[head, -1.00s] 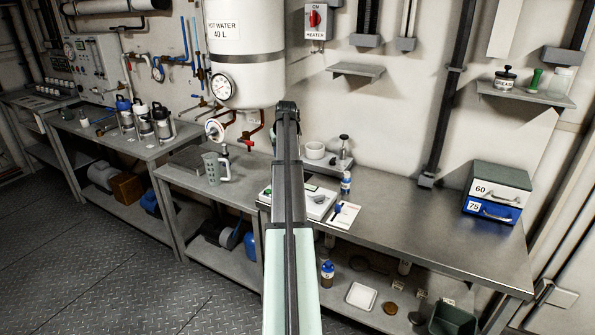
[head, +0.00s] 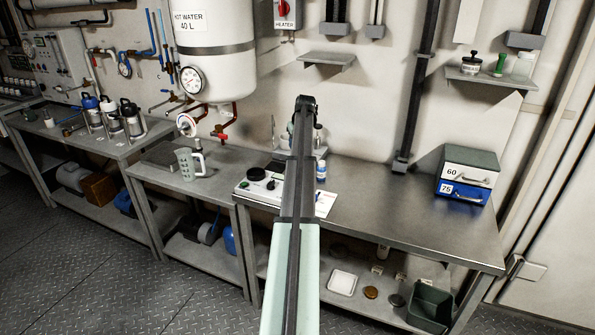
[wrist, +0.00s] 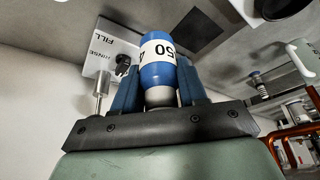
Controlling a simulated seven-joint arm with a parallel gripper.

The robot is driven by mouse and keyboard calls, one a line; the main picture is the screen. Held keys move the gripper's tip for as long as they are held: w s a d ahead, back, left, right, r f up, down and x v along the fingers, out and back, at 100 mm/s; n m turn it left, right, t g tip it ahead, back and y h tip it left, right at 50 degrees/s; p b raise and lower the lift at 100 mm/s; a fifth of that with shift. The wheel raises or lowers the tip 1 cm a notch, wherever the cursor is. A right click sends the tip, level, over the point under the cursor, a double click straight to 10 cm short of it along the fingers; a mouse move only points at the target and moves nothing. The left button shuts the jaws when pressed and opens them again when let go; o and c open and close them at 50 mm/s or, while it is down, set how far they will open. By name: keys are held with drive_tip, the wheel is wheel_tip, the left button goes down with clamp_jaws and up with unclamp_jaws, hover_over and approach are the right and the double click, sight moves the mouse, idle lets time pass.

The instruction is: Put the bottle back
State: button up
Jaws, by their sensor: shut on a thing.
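In the wrist view, a blue bottle (wrist: 158,58) with a white band, on which an upside-down "50" can be read, stands between the two blue fingers of my gripper (wrist: 158,88). My gripper is shut on it. Several capped bottles (head: 112,118) stand in a row on the left bench.
A white-topped unit (head: 257,188) with a dark round plate and a jug (head: 188,164) are on the bench left of my arm. Stacked cases (head: 467,176) stand at the bench's right end. The water tank (head: 215,60) hangs above. The bench between my arm and the cases is clear.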

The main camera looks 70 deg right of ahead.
drive_tip(key=shift+f, duration=4.8)
drive_tip(key=shift+f, duration=0.1)
drive_tip(key=o, duration=1.1)
drive_tip(key=shift+o, duration=0.2)
drive_tip(key=v, duration=1.2)
drive_tip(key=shift+w, duration=0.1)
